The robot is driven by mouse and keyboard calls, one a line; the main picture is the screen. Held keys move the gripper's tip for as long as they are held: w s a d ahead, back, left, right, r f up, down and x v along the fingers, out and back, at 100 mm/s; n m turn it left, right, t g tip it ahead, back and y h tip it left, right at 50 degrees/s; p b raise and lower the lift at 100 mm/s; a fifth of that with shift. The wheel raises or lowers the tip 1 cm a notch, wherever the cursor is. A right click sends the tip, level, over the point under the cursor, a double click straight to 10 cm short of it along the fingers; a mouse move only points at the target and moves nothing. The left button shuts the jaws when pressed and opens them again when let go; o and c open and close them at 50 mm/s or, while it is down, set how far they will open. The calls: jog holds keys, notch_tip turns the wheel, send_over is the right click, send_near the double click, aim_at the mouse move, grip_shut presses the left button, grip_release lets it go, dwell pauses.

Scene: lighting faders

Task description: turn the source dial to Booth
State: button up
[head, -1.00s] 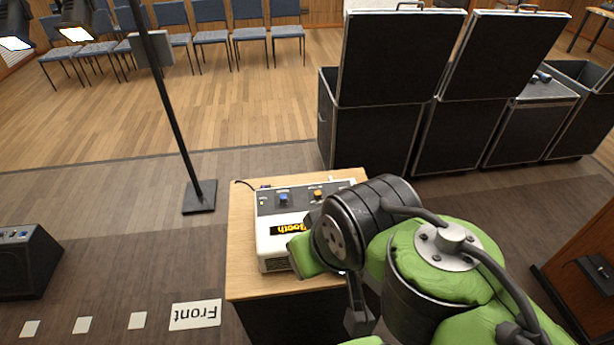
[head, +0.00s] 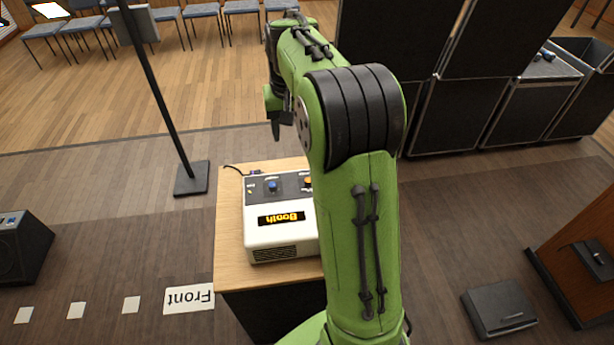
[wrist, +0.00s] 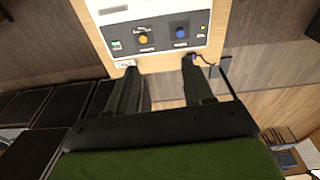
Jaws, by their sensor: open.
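A white control box (head: 262,233) with a dark panel sits on a wooden-topped stand. Its display (head: 281,219) reads "Booth" in yellow, upside down in the head view. A blue dial (head: 272,186) and an orange dial, partly behind my arm, are on the panel. In the wrist view the blue dial (wrist: 180,33) is right of the orange dial (wrist: 143,39); their labels are too small to read. My gripper (head: 277,128) is open and empty, beyond the box's far edge and apart from both dials. In the wrist view its fingers (wrist: 160,86) point toward the panel.
The stand top (head: 229,215) is bare left of the box. A cable (head: 232,168) leaves the box's back. A black pole on a square base (head: 192,178) stands to the left. Large black cases (head: 385,45) stand behind, right of my gripper. Open floor lies beyond the stand.

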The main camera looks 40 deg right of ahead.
jog(key=m+g, duration=0.1)
jog(key=m, duration=0.1)
send_over(308, 180)
notch_tip(308, 180, down, 10)
jog(key=shift+y, duration=0.3)
notch_tip(308, 180, down, 16)
jog(key=shift+d+r+b, duration=0.1)
jog(key=shift+b, duration=0.4)
grip_shut()
jog(key=shift+n, duration=0.9)
grip_release()
jog(key=shift+r, duration=0.15)
notch_tip(308, 180, up, 16)
jog(key=shift+f, duration=0.2)
